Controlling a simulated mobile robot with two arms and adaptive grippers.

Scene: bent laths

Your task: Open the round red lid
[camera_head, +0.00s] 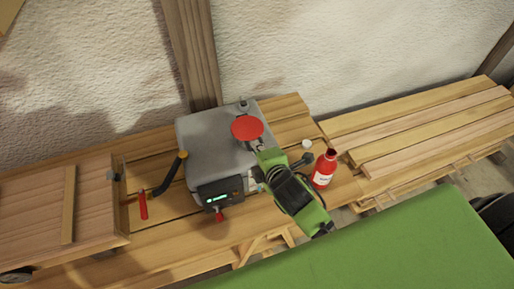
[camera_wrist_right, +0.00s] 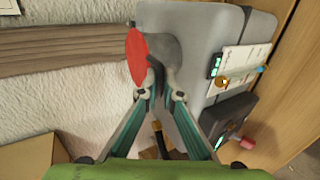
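The round red lid (camera_head: 247,128) is at the right rear of a grey box-shaped machine (camera_head: 205,135). In the right wrist view the lid (camera_wrist_right: 137,57) shows as a narrow red oval, seen nearly edge-on, with a dark grey round part beside it. My right gripper (camera_head: 262,148) reaches in from the lower right to the lid's near edge. In the right wrist view its fingers (camera_wrist_right: 155,68) converge and look shut just beside the lid's edge. I cannot tell whether they touch it. My left gripper is not in view.
A red bottle (camera_head: 323,170) stands close to the right of my right arm. A black hose with an orange end (camera_head: 170,174) and a red-handled tool (camera_head: 143,205) are left of the machine. The wooden slatted bench (camera_head: 420,130) is clear at the right. A wall stands behind.

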